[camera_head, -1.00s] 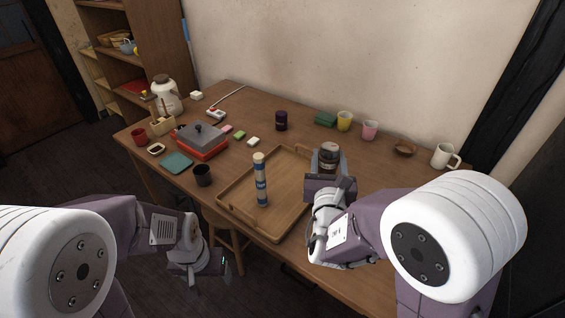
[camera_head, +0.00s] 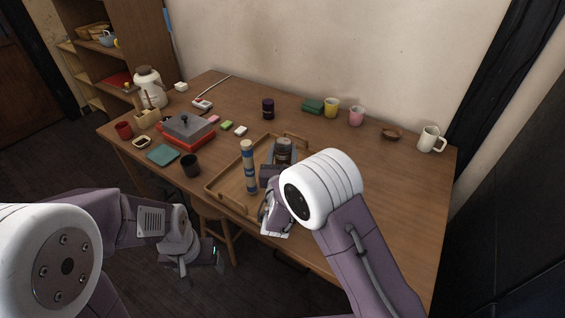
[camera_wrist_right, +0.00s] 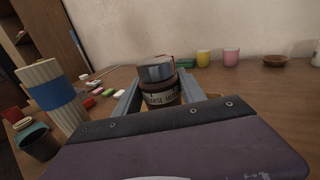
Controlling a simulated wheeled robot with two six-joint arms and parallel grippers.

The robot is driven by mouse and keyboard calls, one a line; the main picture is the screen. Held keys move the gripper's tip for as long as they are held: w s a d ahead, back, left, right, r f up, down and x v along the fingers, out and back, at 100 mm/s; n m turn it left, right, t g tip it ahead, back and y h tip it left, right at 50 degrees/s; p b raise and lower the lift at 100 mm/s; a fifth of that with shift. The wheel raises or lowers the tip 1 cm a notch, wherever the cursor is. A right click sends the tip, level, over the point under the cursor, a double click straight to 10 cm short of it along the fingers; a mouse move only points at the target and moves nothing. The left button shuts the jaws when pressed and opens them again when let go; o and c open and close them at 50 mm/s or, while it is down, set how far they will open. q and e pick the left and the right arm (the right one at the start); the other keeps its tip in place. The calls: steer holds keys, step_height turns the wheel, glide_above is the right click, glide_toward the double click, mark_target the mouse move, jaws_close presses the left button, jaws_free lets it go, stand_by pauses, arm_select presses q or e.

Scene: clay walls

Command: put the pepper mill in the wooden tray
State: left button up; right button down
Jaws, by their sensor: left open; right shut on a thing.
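My right gripper (camera_head: 282,162) is shut on a dark brown jar (camera_head: 283,147) with a grey metal lid. In the right wrist view the jar (camera_wrist_right: 158,88) stands upright between the fingers, its label only partly readable. It appears over the far right end of the wooden tray (camera_head: 225,200); its height above the tray floor is unclear. A tall pale ribbed cylinder with a blue band (camera_head: 249,168) stands upright in the tray. I cannot tell for certain which object is the pepper mill. My left gripper (camera_head: 212,254) is open and empty, in front of and below the table edge.
A black cup (camera_head: 191,165) stands left of the tray. A red dish with a grey lid (camera_head: 190,130), a dark purple jar (camera_head: 268,108), yellow cup (camera_head: 331,107), pink cup (camera_head: 356,116) and white mug (camera_head: 430,139) stand further back.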

mark_target(283, 162)
step_height(283, 162, down, 4)
steer(key=shift+f+b, duration=0.1)
steer(key=shift+b, duration=0.5)
steer(key=c, duration=1.1)
jaws_free()
steer(key=shift+f, duration=0.1)
steer(key=o, duration=0.4)
steer(key=shift+o, duration=0.2)
